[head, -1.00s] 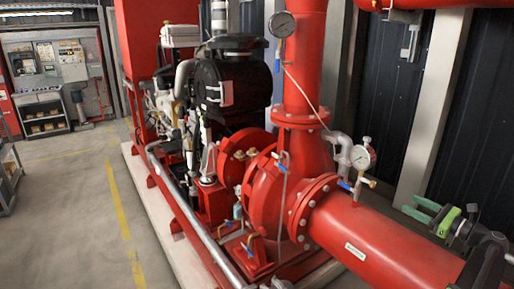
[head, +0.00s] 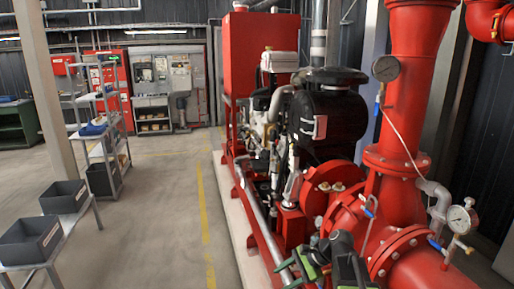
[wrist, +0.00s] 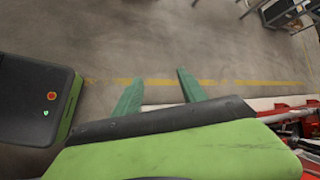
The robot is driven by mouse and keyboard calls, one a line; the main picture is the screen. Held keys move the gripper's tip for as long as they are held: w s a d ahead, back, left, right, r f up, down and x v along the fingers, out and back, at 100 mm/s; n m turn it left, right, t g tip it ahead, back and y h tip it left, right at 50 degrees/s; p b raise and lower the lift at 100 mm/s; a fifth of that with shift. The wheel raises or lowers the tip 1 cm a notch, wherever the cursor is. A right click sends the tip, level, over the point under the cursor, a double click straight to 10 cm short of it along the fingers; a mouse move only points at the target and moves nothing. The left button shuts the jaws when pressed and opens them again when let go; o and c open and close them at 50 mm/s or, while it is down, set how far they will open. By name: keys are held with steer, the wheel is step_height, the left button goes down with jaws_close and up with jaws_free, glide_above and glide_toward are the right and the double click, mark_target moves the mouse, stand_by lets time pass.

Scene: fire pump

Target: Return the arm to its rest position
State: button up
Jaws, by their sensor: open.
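My gripper (wrist: 160,82) shows in the wrist view with its two green fingers spread apart. Nothing is between them, only grey floor beyond. In the head view, part of my arm, black and green, shows at the bottom centre, in front of the pump's red base. It looks folded in low and close to my body.
The red fire pump (head: 398,205) with its engine and gauges (head: 385,68) fills the right side. Two dark bins (head: 63,197) stand on a grey table at left. A shelf cart (head: 108,150) stands behind. The floor between is clear, with a yellow line (head: 203,215).

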steer(key=s+a+f+n+g+h, duration=0.1)
steer(key=s+a+f+n+h, duration=0.1)
steer(key=s+f+n+h, duration=0.25)
steer(key=s+d+n+h, duration=0.3)
steer(key=s+d+n, duration=0.1)
steer(key=d+n, duration=0.3)
steer(key=shift+d+f+n+h, duration=0.3)
steer(key=shift+d+n+h, duration=0.05)
steer(key=shift+d, duration=0.75)
steer(key=shift+c, duration=0.3)
